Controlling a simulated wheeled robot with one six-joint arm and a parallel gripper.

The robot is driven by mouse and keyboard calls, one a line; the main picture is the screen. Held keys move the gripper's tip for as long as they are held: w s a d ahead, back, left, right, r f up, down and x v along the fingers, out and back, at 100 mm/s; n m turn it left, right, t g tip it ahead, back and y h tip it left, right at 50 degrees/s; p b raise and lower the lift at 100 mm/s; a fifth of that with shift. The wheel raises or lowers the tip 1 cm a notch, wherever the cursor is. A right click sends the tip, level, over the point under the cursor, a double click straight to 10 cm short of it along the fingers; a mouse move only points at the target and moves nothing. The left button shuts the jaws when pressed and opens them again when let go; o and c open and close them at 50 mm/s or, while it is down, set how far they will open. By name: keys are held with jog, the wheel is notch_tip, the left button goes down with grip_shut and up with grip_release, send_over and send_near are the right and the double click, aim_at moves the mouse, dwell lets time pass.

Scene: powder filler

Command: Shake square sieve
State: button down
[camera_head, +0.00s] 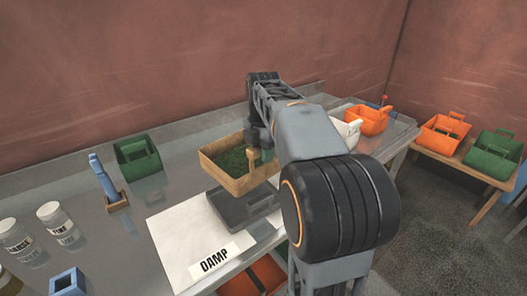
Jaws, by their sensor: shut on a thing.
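A square wooden sieve (214,166) with green matter inside shows left of my arm in the head view. My gripper (255,152) is at the sieve's right side, shut on a wooden part there. My arm hides the right part of the sieve and some of the gripper's fingers.
A white sheet labelled DAMP (185,238) lies under the device. Left are a green basket (138,157), a blue tool in a wooden holder (104,180) and jars (58,222). Orange baskets (368,117) stand at the right. A wall is behind the metal table.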

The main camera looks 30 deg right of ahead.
jog(key=a, duration=0.2)
jog(key=shift+a+r, duration=0.1)
jog(key=shift+a, duration=0.25)
jog(key=shift+d+p, duration=0.7)
jog(key=shift+d, duration=0.55)
jog(key=a, duration=0.2)
jog(key=shift+a, duration=0.3)
jog(key=d+p, duration=0.1)
jog(key=d, duration=0.1)
jog(key=shift+d, duration=0.3)
jog(key=shift+a, duration=1.25)
jog(key=d+p, duration=0.1)
jog(key=d, duration=0.2)
jog(key=shift+a, duration=0.15)
